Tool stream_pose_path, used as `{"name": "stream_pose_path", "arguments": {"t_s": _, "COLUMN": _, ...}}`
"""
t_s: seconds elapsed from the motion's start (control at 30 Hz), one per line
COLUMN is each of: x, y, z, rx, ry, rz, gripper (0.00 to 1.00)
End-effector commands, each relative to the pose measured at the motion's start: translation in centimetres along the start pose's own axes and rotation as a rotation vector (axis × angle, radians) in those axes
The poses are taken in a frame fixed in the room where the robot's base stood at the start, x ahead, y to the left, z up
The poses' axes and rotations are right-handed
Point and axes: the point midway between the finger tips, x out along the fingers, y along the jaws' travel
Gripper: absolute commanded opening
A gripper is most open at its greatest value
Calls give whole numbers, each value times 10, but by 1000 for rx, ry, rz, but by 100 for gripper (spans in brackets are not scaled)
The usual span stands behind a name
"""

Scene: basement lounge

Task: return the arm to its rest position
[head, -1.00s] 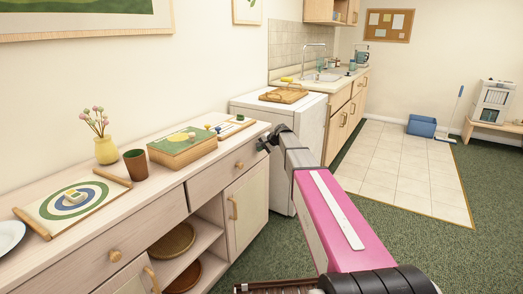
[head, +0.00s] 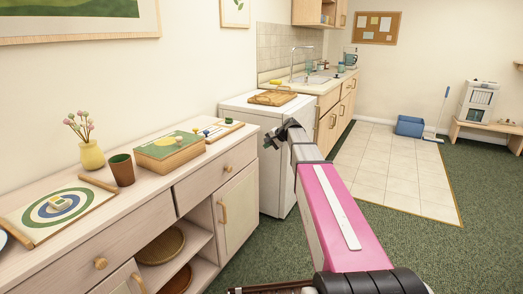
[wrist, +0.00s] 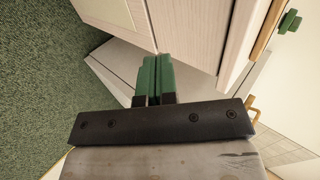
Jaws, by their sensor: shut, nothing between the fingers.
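My arm, with a pink link, reaches forward in the head view. My gripper (head: 272,139) is at its far end, beside the right end of the wooden sideboard (head: 200,187) and in front of the white appliance. In the wrist view my gripper (wrist: 155,75) shows its two green fingers pressed together, with nothing between them. The sideboard's edge and the green floor lie beyond the fingers there.
On the sideboard are a round target mat (head: 63,209), a yellow vase (head: 92,154), a brown cup (head: 122,169) and a box (head: 170,151). A white appliance (head: 286,167) stands past its end. Green carpet (head: 420,262) is open to the right.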

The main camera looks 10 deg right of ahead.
Motion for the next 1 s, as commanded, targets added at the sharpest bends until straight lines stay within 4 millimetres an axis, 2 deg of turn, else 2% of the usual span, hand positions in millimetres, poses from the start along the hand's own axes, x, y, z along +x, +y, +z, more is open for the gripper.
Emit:
{"name": "stream_pose_path", "arguments": {"t_s": 0.17, "x": -7, "y": 7, "z": 7, "rx": -8, "ry": -2, "rz": 14, "gripper": 0}}
{"name": "stream_pose_path", "arguments": {"t_s": 0.27, "x": -2, "y": 31, "z": 29, "rx": -39, "ry": -8, "rz": 64, "gripper": 0}}
{"name": "stream_pose_path", "arguments": {"t_s": 0.37, "x": 6, "y": 73, "z": 66, "rx": -100, "ry": -23, "rz": 156, "gripper": 0}}
{"name": "stream_pose_path", "arguments": {"t_s": 0.5, "x": 12, "y": 144, "z": 128, "rx": -214, "ry": -58, "rz": 318, "gripper": 0}}
{"name": "stream_pose_path", "arguments": {"t_s": 0.7, "x": 2, "y": 238, "z": 214, "rx": -393, "ry": -140, "rz": 554, "gripper": 0}}
{"name": "stream_pose_path", "arguments": {"t_s": 0.83, "x": -13, "y": 284, "z": 258, "rx": -497, "ry": -196, "rz": 680, "gripper": 0}}
{"name": "stream_pose_path", "arguments": {"t_s": 0.9, "x": -20, "y": 300, "z": 273, "rx": -538, "ry": -220, "rz": 728, "gripper": 0}}
{"name": "stream_pose_path", "arguments": {"t_s": 1.0, "x": -26, "y": 314, "z": 285, "rx": -577, "ry": -243, "rz": 772, "gripper": 0}}
